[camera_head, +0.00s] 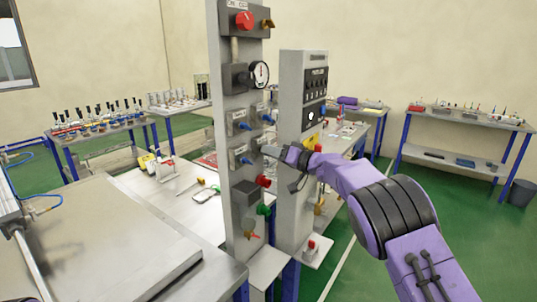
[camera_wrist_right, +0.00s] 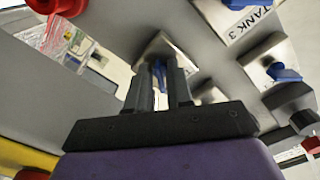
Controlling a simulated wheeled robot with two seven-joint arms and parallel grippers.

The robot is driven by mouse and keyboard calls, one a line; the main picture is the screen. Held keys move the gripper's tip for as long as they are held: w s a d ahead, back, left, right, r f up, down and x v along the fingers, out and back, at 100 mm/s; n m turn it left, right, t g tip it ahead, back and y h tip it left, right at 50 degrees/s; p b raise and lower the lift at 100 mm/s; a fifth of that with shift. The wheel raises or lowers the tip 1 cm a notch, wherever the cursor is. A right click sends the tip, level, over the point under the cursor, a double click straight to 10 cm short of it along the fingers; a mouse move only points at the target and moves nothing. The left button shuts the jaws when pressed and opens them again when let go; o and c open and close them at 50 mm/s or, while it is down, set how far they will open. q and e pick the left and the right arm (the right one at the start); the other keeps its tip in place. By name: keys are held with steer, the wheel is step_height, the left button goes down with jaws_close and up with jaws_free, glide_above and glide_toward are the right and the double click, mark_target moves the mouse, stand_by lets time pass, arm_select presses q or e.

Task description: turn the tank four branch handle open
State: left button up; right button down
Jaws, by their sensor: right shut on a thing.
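A tall grey panel (camera_head: 229,100) carries several blue branch handles in two columns. My right gripper (camera_head: 268,150) reaches in from the right and is shut at the lower right blue handle (camera_head: 264,142). In the right wrist view, my gripper's dark fingers (camera_wrist_right: 160,82) close around a blue handle (camera_wrist_right: 173,65) on a pale plate. The fingers cover most of this handle, so its angle is hard to tell. Its own label is hidden. My left gripper is not in view.
A red knob (camera_head: 244,20) and a gauge (camera_head: 260,74) sit higher on the panel. Red (camera_head: 263,181) and green (camera_head: 263,210) fittings sit just below my right gripper. A second grey post (camera_head: 292,215) stands close behind. Open green floor lies to the right.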

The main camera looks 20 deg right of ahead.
steer(key=shift+r+n+b, duration=0.1)
steer(key=shift+n+b, duration=4.05)
steer(key=shift+n, duration=3.95)
steer(key=shift+w+d, duration=0.1)
steer(key=c, duration=1.3)
jaws_free()
steer(key=shift+s+r, duration=0.1)
steer(key=shift+s, duration=0.15)
